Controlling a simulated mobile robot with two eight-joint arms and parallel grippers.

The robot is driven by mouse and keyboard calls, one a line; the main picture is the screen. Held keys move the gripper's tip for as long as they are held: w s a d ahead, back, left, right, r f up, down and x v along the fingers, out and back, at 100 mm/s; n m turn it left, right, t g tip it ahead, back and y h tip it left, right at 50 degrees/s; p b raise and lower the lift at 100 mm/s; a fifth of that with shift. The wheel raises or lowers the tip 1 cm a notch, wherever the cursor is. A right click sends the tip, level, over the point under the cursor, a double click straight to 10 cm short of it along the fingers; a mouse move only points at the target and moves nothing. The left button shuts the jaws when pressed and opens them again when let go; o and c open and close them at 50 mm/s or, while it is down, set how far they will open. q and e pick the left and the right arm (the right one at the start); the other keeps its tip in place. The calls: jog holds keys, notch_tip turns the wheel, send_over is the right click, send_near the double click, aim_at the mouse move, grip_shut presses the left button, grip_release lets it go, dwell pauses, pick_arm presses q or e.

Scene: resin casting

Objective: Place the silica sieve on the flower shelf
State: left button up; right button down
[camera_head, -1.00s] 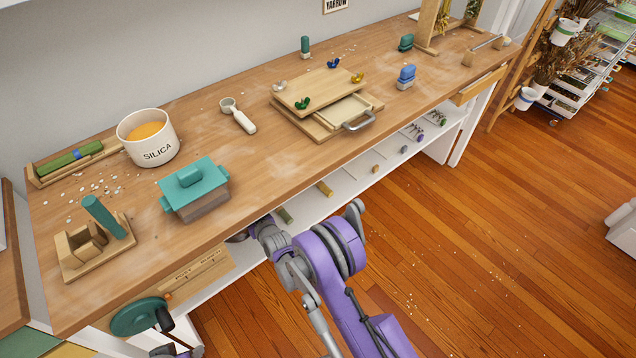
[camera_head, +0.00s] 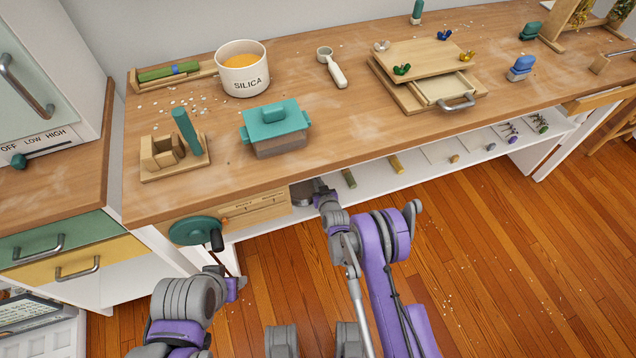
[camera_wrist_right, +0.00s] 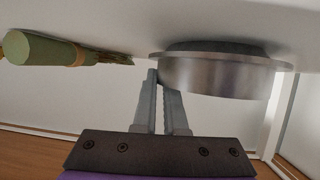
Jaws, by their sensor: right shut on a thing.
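The silica sieve is a round, shallow metal pan with a wide rim. It fills the upper right of the right wrist view (camera_wrist_right: 220,75), close to a white surface. In the head view its grey edge (camera_head: 303,193) shows just under the table's front edge, mostly hidden. My right gripper (camera_wrist_right: 163,82) is shut on the sieve's rim. The flower shelf, which I take to be the white shelf under the table (camera_head: 425,157), holds several small flower bundles and stems.
A green-stemmed bundle (camera_wrist_right: 45,50) lies left of the sieve in the wrist view. The tabletop (camera_head: 225,190) overhangs the shelf. A green handwheel (camera_head: 195,230) is left of my right gripper. A white silica pot (camera_head: 243,80) and teal-lidded box (camera_head: 276,130) stand above.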

jog(key=c, duration=1.4)
grip_release()
jog(key=o, duration=0.4)
jog(key=shift+o, duration=0.2)
